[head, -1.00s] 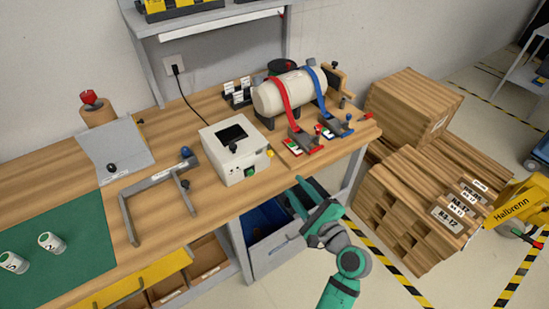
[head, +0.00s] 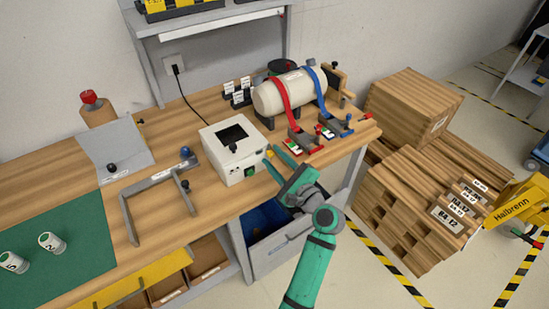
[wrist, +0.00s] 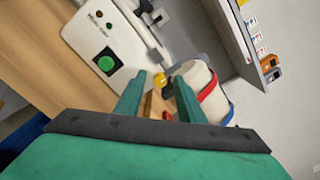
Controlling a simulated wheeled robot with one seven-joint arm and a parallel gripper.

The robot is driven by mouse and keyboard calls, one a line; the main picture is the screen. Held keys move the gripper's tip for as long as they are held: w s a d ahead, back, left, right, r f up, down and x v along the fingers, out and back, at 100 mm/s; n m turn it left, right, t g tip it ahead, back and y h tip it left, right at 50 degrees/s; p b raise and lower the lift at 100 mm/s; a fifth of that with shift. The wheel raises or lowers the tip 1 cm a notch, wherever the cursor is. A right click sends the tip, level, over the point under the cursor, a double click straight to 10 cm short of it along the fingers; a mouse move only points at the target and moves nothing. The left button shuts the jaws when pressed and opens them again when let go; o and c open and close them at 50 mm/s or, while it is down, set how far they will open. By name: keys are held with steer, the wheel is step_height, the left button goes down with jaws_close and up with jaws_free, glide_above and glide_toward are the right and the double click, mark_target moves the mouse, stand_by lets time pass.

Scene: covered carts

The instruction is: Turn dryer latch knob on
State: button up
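The dryer is a white box (head: 230,148) with a dark square window on top and a green button (head: 249,171) on its front. A yellow knob (wrist: 160,80) sticks out at its right side. The dryer's front panel (wrist: 94,40) also shows in the wrist view, with the green button and small indicator lights. My gripper (head: 271,153) is at the dryer's right front corner, fingers pointing at the knob. In the wrist view my gripper (wrist: 162,83) is open, and the knob shows between the fingertips with gaps either side. I cannot tell whether the tips reach past it.
Right of the dryer, a cream cylinder (head: 267,100) lies on a stand under a red strap (head: 283,102) and a blue strap (head: 319,84), with clamps in front. A grey angled bracket (head: 128,215) stands left on the bench. Wooden crates (head: 405,210) stand on the floor at right.

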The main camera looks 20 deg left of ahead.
steer(key=shift+w+a, duration=0.15)
steer(key=shift+a, duration=0.05)
jaws_close()
stand_by(0.3)
steer(key=n, duration=0.6)
steer(key=shift+f+n, duration=0.1)
steer(key=shift+n, duration=1.5)
steer(key=shift+a+n, duration=0.1)
steer(key=shift+n, duration=0.2)
